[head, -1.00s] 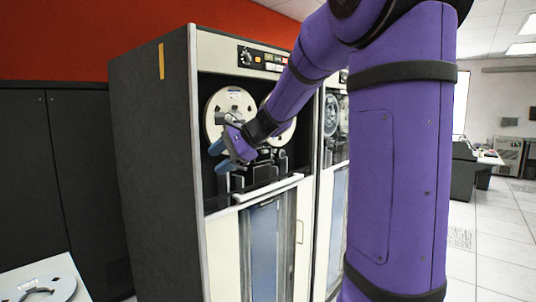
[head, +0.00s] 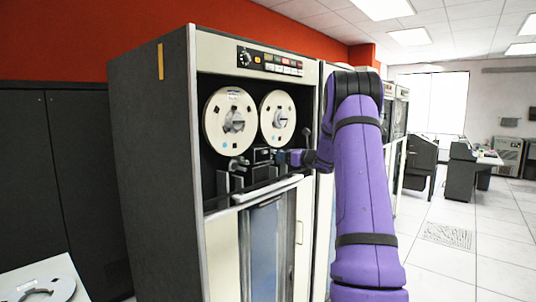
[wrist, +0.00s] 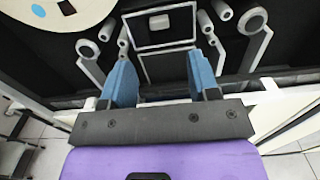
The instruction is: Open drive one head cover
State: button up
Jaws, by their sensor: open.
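The tape drive (head: 250,130) stands in a tall cabinet with two reels behind its open front. Its head assembly (head: 263,156) sits below and between the reels. My gripper (head: 290,157) is at the right side of the head assembly in the head view. In the wrist view my gripper (wrist: 162,76) has its blue fingers wide apart, with nothing between them. The fingers point toward the panel. I cannot tell whether they touch anything.
The left reel (head: 230,121) and right reel (head: 277,118) are just above the head assembly. Guide posts and rollers (wrist: 88,48) flank it. A white ledge (head: 268,188) runs below. A table with another reel (head: 45,289) is at lower left. Open floor lies to the right.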

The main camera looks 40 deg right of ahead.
aim_at(266, 152)
jog(key=w, duration=0.9)
jog(key=shift+w+a, duration=0.1)
jog(key=shift+a, duration=0.3)
jog(key=c, duration=0.9)
jog(key=shift+f, duration=0.1)
jog(key=f+t, duration=0.1)
jog(key=t, duration=0.2)
jog(key=s+f+t, duration=0.1)
jog(key=t, duration=0.2)
jog(key=s+f+t, duration=0.1)
jog(key=t, duration=0.1)
jog(key=shift+s+d+f+t+y, duration=0.15)
jog(key=shift+f+t+y, duration=0.15)
jog(key=shift+t, duration=0.1)
